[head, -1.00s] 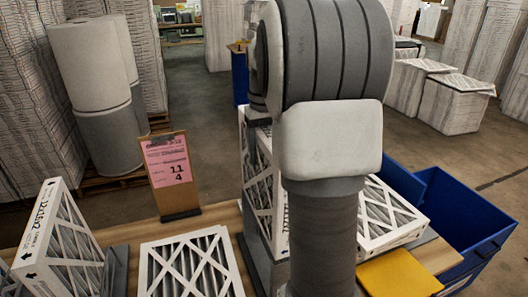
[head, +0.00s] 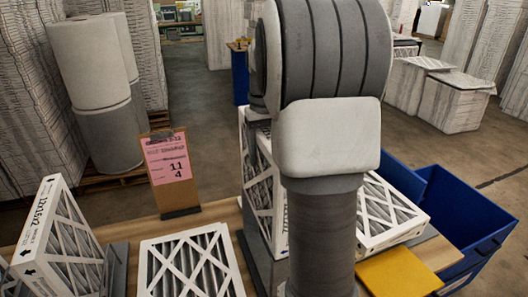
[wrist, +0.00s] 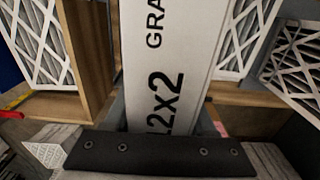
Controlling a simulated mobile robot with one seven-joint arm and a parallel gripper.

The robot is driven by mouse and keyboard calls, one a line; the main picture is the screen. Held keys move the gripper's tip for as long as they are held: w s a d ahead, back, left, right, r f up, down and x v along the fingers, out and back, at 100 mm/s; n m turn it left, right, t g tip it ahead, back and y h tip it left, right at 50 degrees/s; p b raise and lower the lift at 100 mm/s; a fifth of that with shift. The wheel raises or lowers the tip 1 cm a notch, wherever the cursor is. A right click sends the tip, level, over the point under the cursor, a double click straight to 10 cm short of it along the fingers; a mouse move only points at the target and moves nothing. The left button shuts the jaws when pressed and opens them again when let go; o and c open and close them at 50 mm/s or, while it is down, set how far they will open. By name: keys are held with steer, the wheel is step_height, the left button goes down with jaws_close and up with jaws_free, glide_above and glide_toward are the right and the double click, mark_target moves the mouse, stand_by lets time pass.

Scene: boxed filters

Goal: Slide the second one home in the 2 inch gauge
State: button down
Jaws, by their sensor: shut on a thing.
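In the wrist view my gripper (wrist: 168,118) is shut on a white-edged filter (wrist: 178,50), gripped across its printed edge reading "GRA" and "12x2". In the head view my arm hides the gripper. A grey upright holder (head: 258,262), which looks like the gauge, stands at the centre, partly behind my arm. A white-framed filter (head: 263,190) stands upright at it.
A filter (head: 50,235) stands at the left by a grey bracket (head: 116,268). Another filter (head: 190,268) lies at the front. A clipboard with a pink sheet (head: 168,168) stands behind. A yellow pad (head: 400,273) and blue bin (head: 465,210) are at the right.

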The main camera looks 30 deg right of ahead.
steer(key=shift+f+b, duration=0.8)
steer(key=shift+f, duration=0.75)
stand_by(0.5)
steer(key=shift+f+b, duration=1.1)
steer(key=shift+f, duration=0.9)
steer(key=shift+f+b, duration=2.5)
steer(key=shift+f, duration=1.35)
